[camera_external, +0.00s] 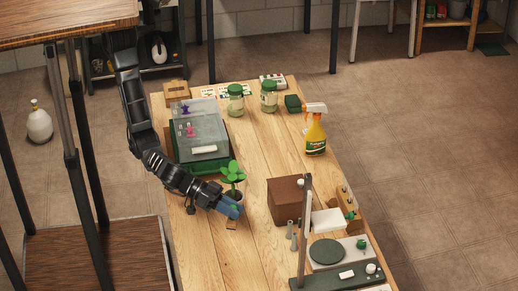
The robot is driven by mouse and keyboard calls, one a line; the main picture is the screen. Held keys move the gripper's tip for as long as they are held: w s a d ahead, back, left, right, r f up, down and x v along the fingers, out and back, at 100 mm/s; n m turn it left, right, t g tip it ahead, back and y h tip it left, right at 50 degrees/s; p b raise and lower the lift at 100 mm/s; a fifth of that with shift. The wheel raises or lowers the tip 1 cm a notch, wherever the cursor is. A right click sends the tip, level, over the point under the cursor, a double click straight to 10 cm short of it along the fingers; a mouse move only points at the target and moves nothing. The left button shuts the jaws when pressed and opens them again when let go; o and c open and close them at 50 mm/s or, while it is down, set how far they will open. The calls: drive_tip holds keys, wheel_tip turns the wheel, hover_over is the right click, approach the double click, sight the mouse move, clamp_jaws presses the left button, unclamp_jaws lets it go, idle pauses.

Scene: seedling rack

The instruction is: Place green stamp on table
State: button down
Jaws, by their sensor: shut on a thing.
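My gripper (231,209) has blue fingertips and is low over the left-middle part of the wooden table (258,158). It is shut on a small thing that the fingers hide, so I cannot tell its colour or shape. A small brownish mark or piece (231,226) shows on the table just below the fingertips. A small wooden rack (345,203) at the right edge holds small pieces with green parts (351,216). I cannot tell for sure which thing is the green stamp.
A clear-lidded green box (200,146) is at the left. A brown box (286,201), a spray bottle (316,138) and a scale-like device (326,253) are at the right. Bare table lies right of the gripper and in front.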

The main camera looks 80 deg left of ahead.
drive_tip(key=w+a+r, duration=0.1)
drive_tip(key=a+r, duration=0.1)
drive_tip(key=a, duration=0.3)
drive_tip(key=w+a+r+m+h, duration=0.1)
drive_tip(key=a+r, duration=0.2)
drive_tip(key=a, duration=0.2)
drive_tip(key=shift+w+a+r+g, duration=0.2)
drive_tip(key=shift+r+g, duration=0.05)
drive_tip(key=shift+g, duration=0.15)
drive_tip(key=shift+w, duration=0.1)
